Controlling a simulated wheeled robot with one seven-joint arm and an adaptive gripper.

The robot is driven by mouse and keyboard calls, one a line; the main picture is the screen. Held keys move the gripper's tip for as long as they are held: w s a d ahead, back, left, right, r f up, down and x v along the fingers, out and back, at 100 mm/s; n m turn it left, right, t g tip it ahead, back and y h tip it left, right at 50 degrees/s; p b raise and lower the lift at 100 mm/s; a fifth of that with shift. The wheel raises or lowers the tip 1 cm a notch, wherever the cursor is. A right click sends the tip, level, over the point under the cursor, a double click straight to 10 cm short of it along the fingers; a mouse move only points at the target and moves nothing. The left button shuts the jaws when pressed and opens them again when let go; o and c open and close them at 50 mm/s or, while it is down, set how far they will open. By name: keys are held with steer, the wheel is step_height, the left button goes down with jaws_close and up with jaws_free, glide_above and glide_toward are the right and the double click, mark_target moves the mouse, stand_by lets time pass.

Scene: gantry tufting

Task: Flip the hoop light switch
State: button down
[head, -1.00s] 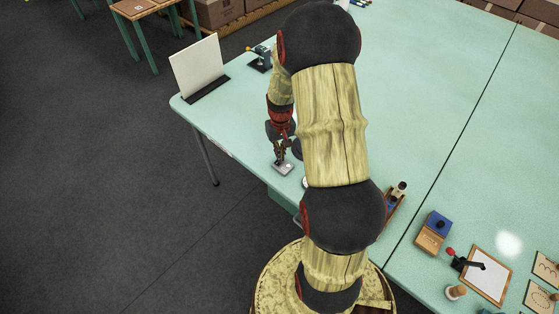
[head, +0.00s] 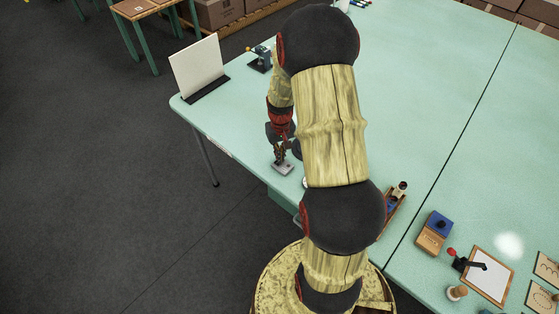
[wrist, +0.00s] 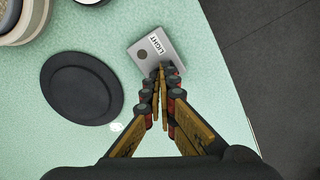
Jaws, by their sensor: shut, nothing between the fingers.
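The light switch is a small grey box (wrist: 150,49) with a white label reading LIGHT and a dark round spot on its face. In the head view the box (head: 282,168) sits near the left edge of the green table. My gripper (wrist: 162,72) is shut and empty, its fingertips over the lower right part of the box in the wrist view. The fingertips hide that part, so the switch lever and any contact cannot be made out. In the head view my gripper (head: 281,157) points down at the box.
A black round disc (wrist: 82,88) lies beside the box in the wrist view. A pale round object (wrist: 24,18) is at the upper left. The table edge is close on the right. A white panel (head: 199,68) stands at the table's far left corner.

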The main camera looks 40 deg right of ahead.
steer(key=shift+r+p, duration=2.55)
steer(key=shift+r, duration=0.9)
steer(key=s+a+r+n+t, duration=0.1)
steer(key=s+a+r, duration=0.3)
steer(key=a+r, duration=0.5)
steer(key=s+a+r+n+t+b, duration=0.1)
steer(key=s+a+r+n+t, duration=0.1)
steer(key=s+a+r, duration=0.3)
steer(key=s+a+r+n+t, duration=0.2)
steer(key=s+a+r, duration=0.3)
steer(key=a+r, duration=0.8)
step_height(320, 180, up, 2)
steer(key=shift+s+r+t, duration=0.15)
steer(key=shift+s+t, duration=0.05)
steer(key=shift+t, duration=0.1)
